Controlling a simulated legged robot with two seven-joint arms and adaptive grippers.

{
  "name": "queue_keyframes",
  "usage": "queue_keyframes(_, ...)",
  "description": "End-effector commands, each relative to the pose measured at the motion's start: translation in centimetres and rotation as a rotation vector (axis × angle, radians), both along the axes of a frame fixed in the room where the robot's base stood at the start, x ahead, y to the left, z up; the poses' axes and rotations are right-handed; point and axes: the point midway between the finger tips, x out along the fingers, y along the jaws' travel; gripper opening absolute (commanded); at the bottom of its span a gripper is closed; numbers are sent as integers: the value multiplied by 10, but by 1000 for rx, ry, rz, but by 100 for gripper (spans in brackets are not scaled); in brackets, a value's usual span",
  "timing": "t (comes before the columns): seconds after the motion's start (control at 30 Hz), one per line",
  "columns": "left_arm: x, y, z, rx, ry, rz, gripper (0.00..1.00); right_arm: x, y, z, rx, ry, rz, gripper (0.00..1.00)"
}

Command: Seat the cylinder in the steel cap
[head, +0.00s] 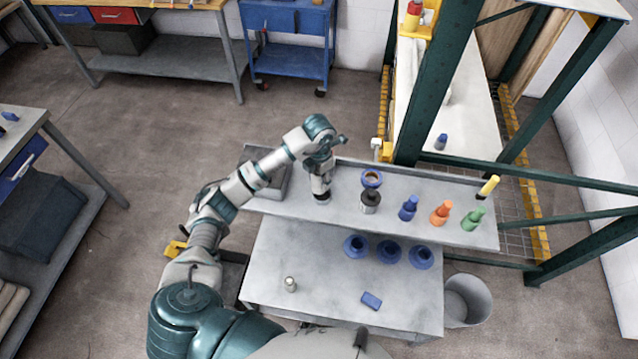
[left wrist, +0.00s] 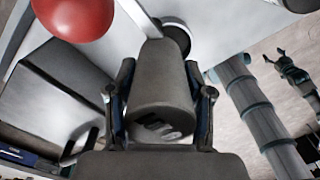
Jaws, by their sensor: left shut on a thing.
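My left gripper (head: 321,192) points down just above the grey shelf, right of a dark square tray. In the left wrist view its two fingers (left wrist: 160,105) are shut on a dark grey, slightly tapered cylinder (left wrist: 162,80). The cylinder hides what lies straight behind it. A dark round rim (left wrist: 176,38) shows just past its far end. In the head view a short steel-grey round piece with a dark top (head: 370,202) stands on the shelf right of the gripper. It may be the steel cap, but I cannot tell for sure. My right gripper is not clearly seen.
Green gantry posts (head: 437,80) rise behind.

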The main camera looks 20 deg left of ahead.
Motion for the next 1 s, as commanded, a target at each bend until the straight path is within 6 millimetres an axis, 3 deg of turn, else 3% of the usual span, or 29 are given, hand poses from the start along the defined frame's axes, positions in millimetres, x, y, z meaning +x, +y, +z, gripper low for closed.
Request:
queue_keyframes(0.3, -1, -7, -35, 2, 7, -3, 0, 1, 2, 11, 2, -2, -1, 71)
queue_keyframes(0.43, -1, -4, -37, -2, 8, -3, 0, -2, -2, 10, -3, 3, 1, 71)
queue_keyframes(0.47, -1, -3, -38, -1, 9, -2, 56, -2, -3, 10, -4, 3, 1, 71)
queue_keyframes(0.53, -1, -2, -37, -2, 8, -2, 74, -2, -6, 10, -7, 3, 1, 71)
queue_keyframes(0.8, -2, 0, -35, -1, 4, -1, 76, 2, -9, 10, -10, -4, 2, 71)
queue_keyframes(1.0, 0, -1, -27, 0, 1, -1, 76, 1, 0, 8, 1, -2, -1, 71)
